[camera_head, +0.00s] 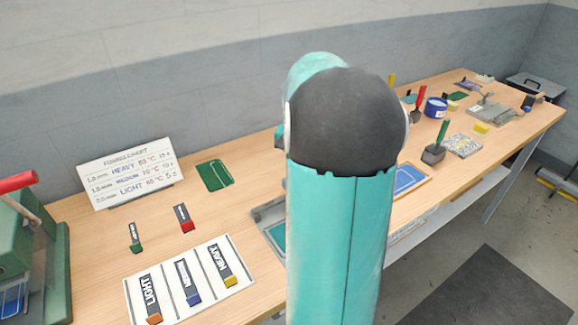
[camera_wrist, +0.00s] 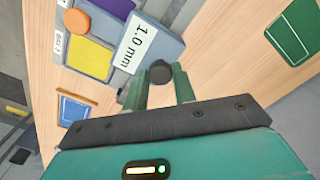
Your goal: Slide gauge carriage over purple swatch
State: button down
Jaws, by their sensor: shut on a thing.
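In the wrist view my gripper (camera_wrist: 159,88) is shut on a dark round knob (camera_wrist: 160,72), which I take to be the gauge carriage's handle. The knob is apart from the purple swatch. In the head view my arm hides the gripper and most of the gauge.
An orange disc (camera_wrist: 77,20) stands by the yellow swatch. A blue-panelled tray (camera_wrist: 74,110) and a green mat (camera_wrist: 296,34) lie nearby. In the head view, a chart sign (camera_head: 128,172), a card with labelled tags (camera_head: 225,245) and a green press (camera_head: 30,260) are at left.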

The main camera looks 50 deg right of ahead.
jog(key=c, duration=1.1)
grip_release()
jog(key=shift+c, duration=0.2)
jog(key=shift+r, duration=0.1)
notch_tip(320, 180, up, 14)
jog(key=shift+f, duration=0.2)
jog(key=a+n+t+h, duration=0.1)
jog(key=a+n+t, duration=0.35)
jog(key=a, duration=1.65)
jog(key=s+a+f+n, duration=0.3)
jog(key=s+a+n, duration=0.1)
jog(key=a, duration=0.3)
jog(key=s+a+f+n+t+y, duration=0.1)
jog(key=s+a+f+n, duration=0.2)
jog(key=a, duration=0.5)
jog(key=shift+s+n, duration=0.35)
jog(key=shift+s, duration=0.25)
